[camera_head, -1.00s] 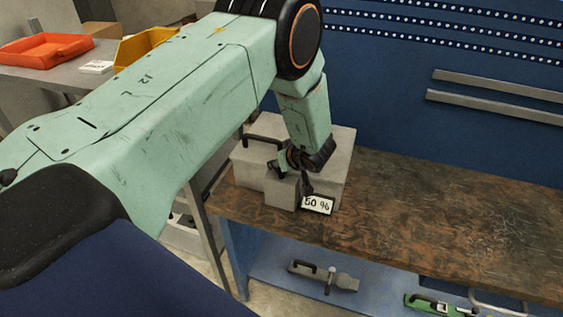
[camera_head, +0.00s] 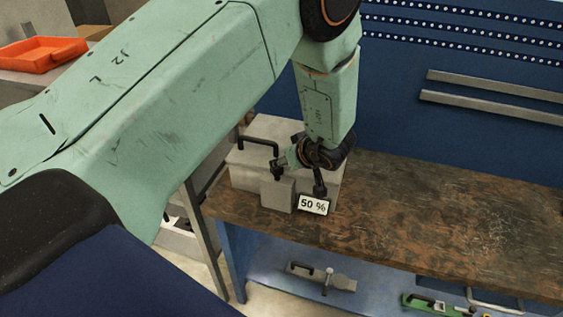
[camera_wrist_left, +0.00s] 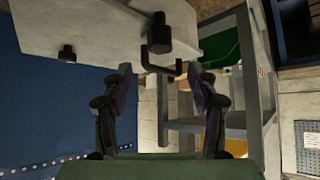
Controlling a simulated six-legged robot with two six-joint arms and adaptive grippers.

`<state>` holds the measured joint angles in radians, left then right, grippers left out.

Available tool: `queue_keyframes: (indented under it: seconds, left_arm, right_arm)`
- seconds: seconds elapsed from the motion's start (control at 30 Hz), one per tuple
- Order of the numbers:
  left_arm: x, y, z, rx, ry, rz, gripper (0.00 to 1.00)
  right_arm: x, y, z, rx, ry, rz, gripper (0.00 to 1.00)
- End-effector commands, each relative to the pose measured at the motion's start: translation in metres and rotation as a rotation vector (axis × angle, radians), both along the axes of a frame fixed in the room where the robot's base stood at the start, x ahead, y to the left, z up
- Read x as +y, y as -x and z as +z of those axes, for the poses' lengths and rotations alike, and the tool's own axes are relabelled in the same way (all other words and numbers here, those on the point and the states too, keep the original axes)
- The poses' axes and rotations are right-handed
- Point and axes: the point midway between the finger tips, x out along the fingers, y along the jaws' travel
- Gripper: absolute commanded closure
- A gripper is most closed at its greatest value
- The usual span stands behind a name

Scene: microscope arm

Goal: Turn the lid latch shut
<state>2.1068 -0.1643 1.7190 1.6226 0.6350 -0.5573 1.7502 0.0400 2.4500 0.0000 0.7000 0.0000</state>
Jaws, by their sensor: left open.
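A pale grey box (camera_head: 240,170) stands at the left end of the workbench, with a black bar handle (camera_head: 260,142) on its top. My left gripper (camera_head: 298,178) is over the front right part of the box, fingers spread and empty. In the left wrist view its two fingers (camera_wrist_left: 163,78) stand apart, with the black U-shaped handle (camera_wrist_left: 162,66) seen beyond and between the tips. A black knob-like fitting (camera_wrist_left: 160,35), possibly the latch, shows on the pale surface (camera_wrist_left: 95,28) above them. I cannot tell its turn angle or any contact. My right gripper is not in view.
A "50 %" sign (camera_head: 313,205) is at the box's front right. The wooden bench top (camera_head: 440,215) is clear to the right. A blue wall panel (camera_head: 440,95) rises behind. Tools lie on the lower shelf (camera_head: 285,262). An orange tray (camera_head: 42,53) is at the far left.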

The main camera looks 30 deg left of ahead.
Motion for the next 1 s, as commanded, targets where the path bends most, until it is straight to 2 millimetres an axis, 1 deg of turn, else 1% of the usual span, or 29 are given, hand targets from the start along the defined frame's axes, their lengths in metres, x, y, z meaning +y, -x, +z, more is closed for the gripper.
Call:
queue_keyframes:
  seconds: [0.03,0.1,0.23,0.8,0.9,1.0]
  left_arm:
    - [-0.005,0.003,0.007,-0.002,-0.003,-0.003,0.41]
    - [-0.011,0.006,0.013,0.0,-0.002,-0.004,0.41]
    - [-0.017,0.01,0.02,0.0,-0.001,-0.002,0.41]
    - [-0.019,0.012,0.022,0.001,0.001,0.001,0.41]
    - [-0.018,0.011,0.022,-0.023,0.009,0.022,0.41]
    - [-0.016,0.008,0.024,-0.041,-0.018,-0.025,0.41]
  right_arm:
    - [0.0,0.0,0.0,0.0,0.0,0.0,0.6]
    - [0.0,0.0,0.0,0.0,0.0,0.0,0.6]
    - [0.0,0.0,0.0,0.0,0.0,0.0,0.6]
    - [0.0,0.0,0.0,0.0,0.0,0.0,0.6]
    - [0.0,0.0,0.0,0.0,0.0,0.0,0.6]
    - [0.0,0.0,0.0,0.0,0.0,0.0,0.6]
